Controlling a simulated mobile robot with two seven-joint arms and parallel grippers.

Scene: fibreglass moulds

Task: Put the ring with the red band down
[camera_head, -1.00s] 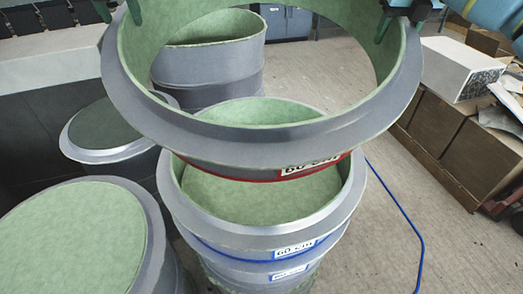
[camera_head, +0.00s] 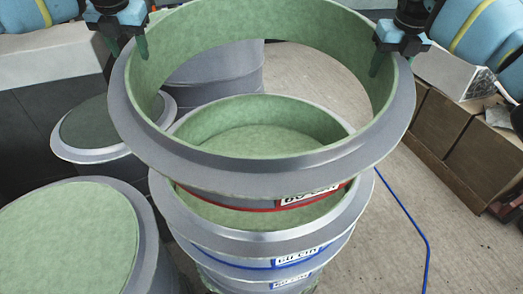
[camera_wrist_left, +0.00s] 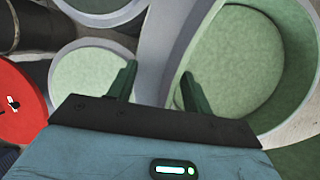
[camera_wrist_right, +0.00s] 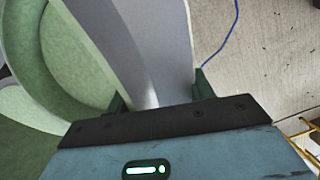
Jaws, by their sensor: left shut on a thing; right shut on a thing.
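The ring with the red band (camera_head: 250,172) is a wide grey ring with a green inside and a "60 cm" label. It hangs roughly level over a grey stack whose upper part has a blue band (camera_head: 225,254) and a green hollow. Its red edge overlaps the stack's opening in the head view; I cannot tell whether they touch. My left gripper (camera_head: 126,47) is shut on the ring's far left wall, also in the left wrist view (camera_wrist_left: 158,85). My right gripper (camera_head: 391,60) is shut on its right wall, also in the right wrist view (camera_wrist_right: 160,94).
A grey mould with a green top (camera_head: 75,235) stands close at the lower left, and a smaller one (camera_head: 92,125) behind it. A tall grey cylinder (camera_head: 215,75) stands behind the ring. Boxes (camera_head: 440,125) line the right. A blue cable (camera_head: 410,225) lies on the floor.

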